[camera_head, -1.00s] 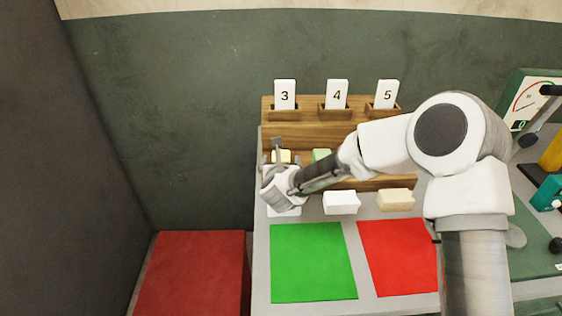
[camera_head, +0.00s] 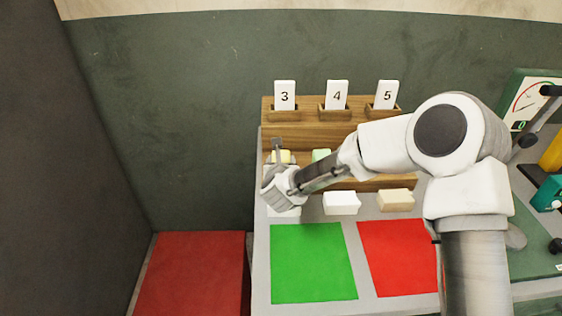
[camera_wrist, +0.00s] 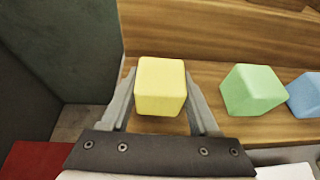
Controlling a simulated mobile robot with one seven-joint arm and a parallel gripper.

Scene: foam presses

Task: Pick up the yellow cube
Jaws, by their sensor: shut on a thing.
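The yellow cube (camera_wrist: 160,86) sits between the two fingers of my gripper (camera_wrist: 162,100) in the wrist view, with a finger against each side. My gripper is shut on it, over the left end of the wooden shelf (camera_wrist: 205,75). In the head view the yellow cube (camera_head: 281,157) shows only in part behind my gripper (camera_head: 278,150). I cannot tell whether the cube still touches the shelf.
A green cube (camera_wrist: 252,89) and a blue cube (camera_wrist: 305,94) stand to the right on the shelf. White (camera_head: 341,202) and beige (camera_head: 396,199) blocks lie in front of it. Green (camera_head: 312,262) and red (camera_head: 399,257) mats lie nearer. Numbered cards (camera_head: 337,95) stand behind.

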